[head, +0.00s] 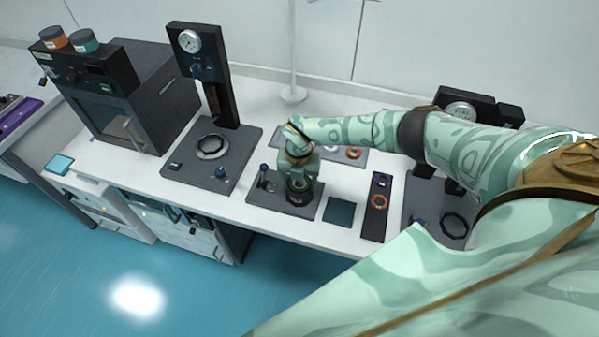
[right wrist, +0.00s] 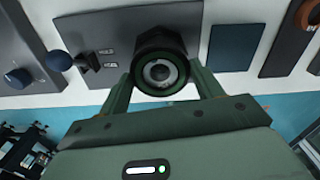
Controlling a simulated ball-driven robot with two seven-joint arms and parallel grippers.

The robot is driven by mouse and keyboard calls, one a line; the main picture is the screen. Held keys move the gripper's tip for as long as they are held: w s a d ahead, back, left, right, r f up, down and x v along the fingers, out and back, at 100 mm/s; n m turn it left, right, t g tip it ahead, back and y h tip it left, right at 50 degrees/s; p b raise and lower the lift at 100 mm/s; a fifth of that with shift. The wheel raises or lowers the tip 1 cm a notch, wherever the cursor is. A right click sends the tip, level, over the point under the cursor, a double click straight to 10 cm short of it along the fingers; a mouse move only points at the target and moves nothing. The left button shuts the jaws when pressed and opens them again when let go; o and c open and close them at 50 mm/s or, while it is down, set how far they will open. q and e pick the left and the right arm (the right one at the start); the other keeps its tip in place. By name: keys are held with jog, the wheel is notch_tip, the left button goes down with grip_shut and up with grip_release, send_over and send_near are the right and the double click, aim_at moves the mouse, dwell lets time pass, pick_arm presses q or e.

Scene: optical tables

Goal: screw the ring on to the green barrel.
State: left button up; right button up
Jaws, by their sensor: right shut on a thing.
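My right gripper (head: 299,170) points down over a dark fixture plate (head: 260,197) on the bench. In the right wrist view its two green fingers (right wrist: 164,78) are shut on the sides of a dark ring (right wrist: 163,40). In the head view my gripper hides most of both. My left gripper is not in view.
A lever with a blue knob (head: 264,168) stands left of the fixture. A blue-grey pad (head: 339,211) and a dark strip with an orange ring (head: 379,201) lie to the right. A tray of rings (head: 328,155) is behind. A gauge stand (head: 205,75) is farther left.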

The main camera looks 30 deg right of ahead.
jog(key=m+p, duration=0.2)
jog(key=m, duration=0.3)
jog(key=shift+r+m, duration=0.15)
jog(key=shift+m, duration=0.15)
jog(key=shift+f+m+p, duration=0.2)
jog(key=shift+m+p, duration=0.25)
jog(key=shift+m, duration=0.65)
jog(key=o, duration=1.3)
jog(key=shift+c, duration=1)
